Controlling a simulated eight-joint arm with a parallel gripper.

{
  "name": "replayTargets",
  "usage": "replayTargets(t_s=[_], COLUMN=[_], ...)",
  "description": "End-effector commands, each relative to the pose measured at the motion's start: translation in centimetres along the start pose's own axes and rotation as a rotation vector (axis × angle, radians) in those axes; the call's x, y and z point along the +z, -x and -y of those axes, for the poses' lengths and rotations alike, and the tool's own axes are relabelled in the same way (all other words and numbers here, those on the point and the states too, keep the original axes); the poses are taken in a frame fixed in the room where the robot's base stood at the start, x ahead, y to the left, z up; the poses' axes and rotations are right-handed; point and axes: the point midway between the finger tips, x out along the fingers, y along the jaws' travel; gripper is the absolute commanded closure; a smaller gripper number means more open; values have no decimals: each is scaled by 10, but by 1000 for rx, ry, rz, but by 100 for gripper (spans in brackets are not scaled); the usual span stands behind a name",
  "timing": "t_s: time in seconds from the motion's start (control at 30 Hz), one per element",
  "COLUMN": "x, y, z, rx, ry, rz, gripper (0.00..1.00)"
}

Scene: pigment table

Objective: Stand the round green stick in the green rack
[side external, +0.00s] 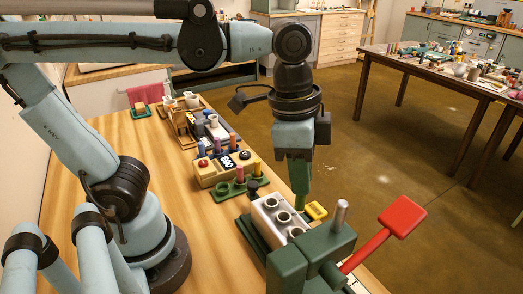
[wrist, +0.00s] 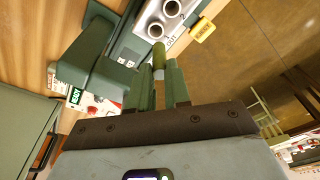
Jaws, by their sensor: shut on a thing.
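My gripper (wrist: 166,78) points down and its green fingers are shut on the round green stick (wrist: 158,54). The stick's rounded olive-green end shows between the fingertips in the wrist view. In the side view my gripper (side external: 301,190) hangs above and just behind the metal block, and stick and fingers are hard to tell apart there. I cannot make out the rack in the wrist view.
A silver block with round holes (side external: 268,215) stands below my gripper, beside a yellow tag (side external: 316,211). A green press with a red-handled lever (side external: 403,216) is at the front right. A yellow box with buttons (side external: 211,172) stands behind the rack.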

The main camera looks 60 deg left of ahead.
Motion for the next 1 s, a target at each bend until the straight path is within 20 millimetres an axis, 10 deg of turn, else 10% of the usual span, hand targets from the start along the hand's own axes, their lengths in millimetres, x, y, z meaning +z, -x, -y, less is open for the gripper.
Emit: replayTargets(t_s=[0.6,1.0], x=[116,198], y=[-23,-34], z=[112,137], rx=[-94,-146], ry=[621,968], rz=[0,0], gripper=[100,100])
